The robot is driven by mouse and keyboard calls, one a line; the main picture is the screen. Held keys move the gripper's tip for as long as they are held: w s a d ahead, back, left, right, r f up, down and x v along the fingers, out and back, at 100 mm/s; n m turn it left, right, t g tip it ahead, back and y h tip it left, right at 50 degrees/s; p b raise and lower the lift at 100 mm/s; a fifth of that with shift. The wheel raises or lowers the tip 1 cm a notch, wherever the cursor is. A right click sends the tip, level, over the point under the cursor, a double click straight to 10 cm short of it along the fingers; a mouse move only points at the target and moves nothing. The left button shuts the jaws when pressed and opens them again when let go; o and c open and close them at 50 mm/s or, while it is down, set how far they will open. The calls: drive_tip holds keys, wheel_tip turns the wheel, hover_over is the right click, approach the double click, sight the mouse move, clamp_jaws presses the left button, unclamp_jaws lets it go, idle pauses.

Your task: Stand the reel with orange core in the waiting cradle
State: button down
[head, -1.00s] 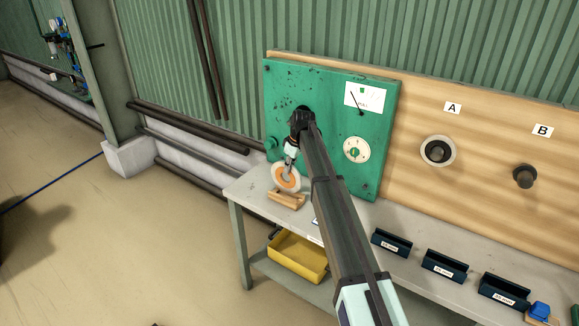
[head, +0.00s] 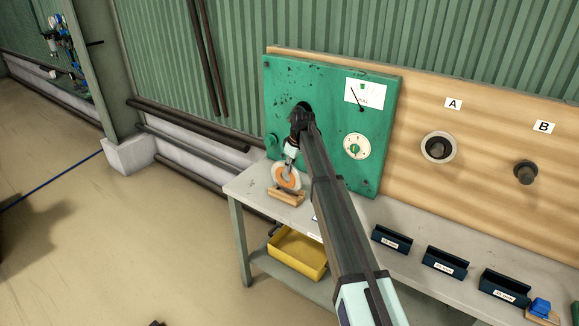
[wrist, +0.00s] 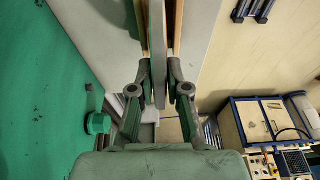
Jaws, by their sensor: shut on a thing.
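The reel with orange core (head: 287,177) is a pale disc with an orange ring, upright at the left end of the bench. My gripper (head: 290,165) is shut on its upper part. In the wrist view the reel (wrist: 158,60) shows edge-on between my two fingers (wrist: 158,92). The wooden cradle (head: 286,197) is directly under the reel on the bench. In the wrist view wood of the cradle (wrist: 178,25) shows on both sides of the disc. The reel's lower edge meets the cradle; whether it bears fully on it I cannot tell.
A green panel (head: 275,95) with a dial stands close behind my gripper. Dark blue labelled holders (head: 392,240) line the bench (head: 250,190) to the right. A yellow bin (head: 298,252) is on the lower shelf. Pegs A (head: 437,149) and B (head: 526,173) are on the wooden board.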

drive_tip(key=shift+f+b, duration=0.4)
drive_tip(key=shift+f, duration=0.7)
idle(0.4)
drive_tip(key=c, duration=1.1)
unclamp_jaws()
drive_tip(key=shift+o, duration=0.4)
drive_tip(key=shift+r, duration=0.15)
drive_tip(key=shift+p+v, duration=1.3)
drive_tip(key=shift+v, duration=2.1)
drive_tip(key=shift+d, duration=0.1)
